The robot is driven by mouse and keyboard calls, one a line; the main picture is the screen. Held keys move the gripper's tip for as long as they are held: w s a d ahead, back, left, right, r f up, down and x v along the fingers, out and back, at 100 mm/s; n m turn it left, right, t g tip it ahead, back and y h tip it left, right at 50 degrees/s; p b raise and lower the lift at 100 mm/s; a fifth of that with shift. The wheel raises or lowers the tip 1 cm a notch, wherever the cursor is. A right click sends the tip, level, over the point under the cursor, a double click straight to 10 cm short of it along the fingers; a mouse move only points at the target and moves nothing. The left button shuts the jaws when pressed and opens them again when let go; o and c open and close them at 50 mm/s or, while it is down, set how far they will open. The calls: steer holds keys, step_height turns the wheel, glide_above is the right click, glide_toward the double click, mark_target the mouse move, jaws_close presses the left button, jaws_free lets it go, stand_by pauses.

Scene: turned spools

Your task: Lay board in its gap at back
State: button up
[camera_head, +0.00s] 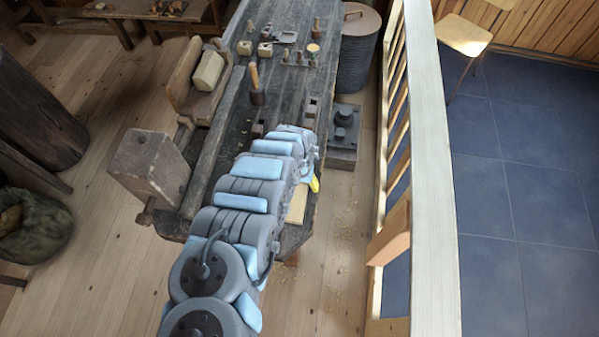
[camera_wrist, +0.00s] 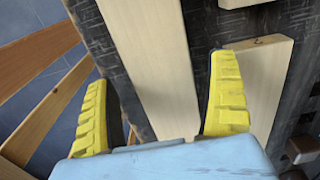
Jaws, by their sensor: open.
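In the wrist view my gripper (camera_wrist: 160,85) has its two yellow fingers wide apart. A long pale board (camera_wrist: 150,50) lies in the space between them in the picture, its near end hidden by my gripper's body. I cannot tell how far above it the fingers are. A second, shorter pale board (camera_wrist: 258,82) shows behind and right of the right finger. In the head view my arm hides most of my gripper; only a bit of yellow finger (camera_head: 315,185) shows beside a pale board (camera_head: 298,204). I cannot make out the gap.
The dark workbench (camera_head: 228,135) bears a wooden-handled tool (camera_head: 256,85) and several small blocks farther back. A pale railing (camera_head: 432,150) stands to the right, with blue tiled floor (camera_head: 520,180) beyond. A dark machine-like part (camera_head: 345,125) sits beside the bench.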

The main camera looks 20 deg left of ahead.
mark_target(300, 186)
step_height(300, 186, up, 11)
stand_by(0.9)
steer(key=shift+f, duration=0.1)
